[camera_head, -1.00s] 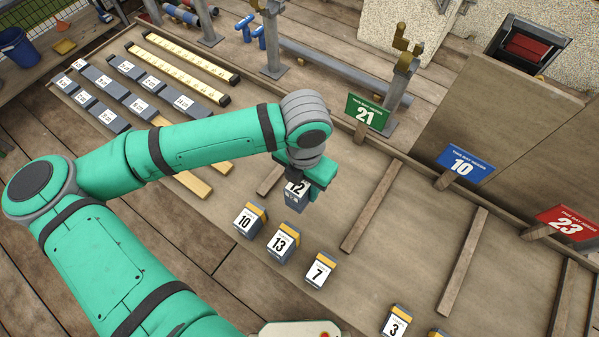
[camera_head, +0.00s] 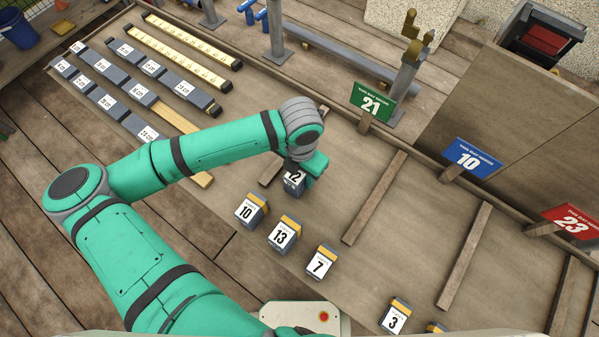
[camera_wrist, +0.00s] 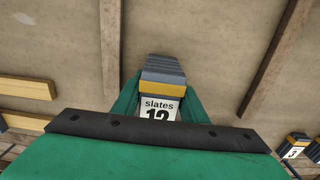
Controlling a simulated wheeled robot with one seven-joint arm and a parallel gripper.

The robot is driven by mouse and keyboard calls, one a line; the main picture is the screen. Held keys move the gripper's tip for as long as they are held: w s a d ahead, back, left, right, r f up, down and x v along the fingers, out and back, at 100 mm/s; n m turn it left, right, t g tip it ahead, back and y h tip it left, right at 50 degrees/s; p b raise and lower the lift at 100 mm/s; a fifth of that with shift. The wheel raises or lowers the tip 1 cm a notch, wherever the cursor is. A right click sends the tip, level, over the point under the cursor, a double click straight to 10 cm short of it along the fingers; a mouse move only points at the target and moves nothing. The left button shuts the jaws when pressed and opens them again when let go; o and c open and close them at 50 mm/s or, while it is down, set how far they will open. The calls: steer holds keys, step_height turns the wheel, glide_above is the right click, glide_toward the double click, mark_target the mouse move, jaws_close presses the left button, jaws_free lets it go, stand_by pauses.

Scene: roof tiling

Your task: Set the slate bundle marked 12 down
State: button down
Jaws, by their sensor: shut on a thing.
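The slate bundle marked 12 (camera_head: 293,182) is a dark grey stack with a white number label. In the wrist view the bundle (camera_wrist: 161,88) shows a yellow band and the word "slates" above the 12. My gripper (camera_head: 304,170) is shut on it, with a green finger on each side (camera_wrist: 160,100). The bundle is upright over the boarded deck, in the bay with the green 21 sign (camera_head: 372,106). Its underside is hidden, so I cannot tell whether it touches the deck.
Bundles marked 10 (camera_head: 250,210), 13 (camera_head: 284,233), 7 (camera_head: 320,263) and 3 (camera_head: 395,317) stand along the front. Wooden battens (camera_head: 375,198) divide the deck. Signs 10 (camera_head: 468,159) and 23 (camera_head: 572,220) stand right. Grey length-marked blocks (camera_head: 135,91) lie at left. Bare deck lies right of the bundle.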

steer(key=shift+f, duration=0.1)
steer(key=c, duration=1.1)
jaws_free()
step_height(320, 180, up, 12)
steer(key=shift+r, duration=0.15)
steer(key=shift+a, duration=0.1)
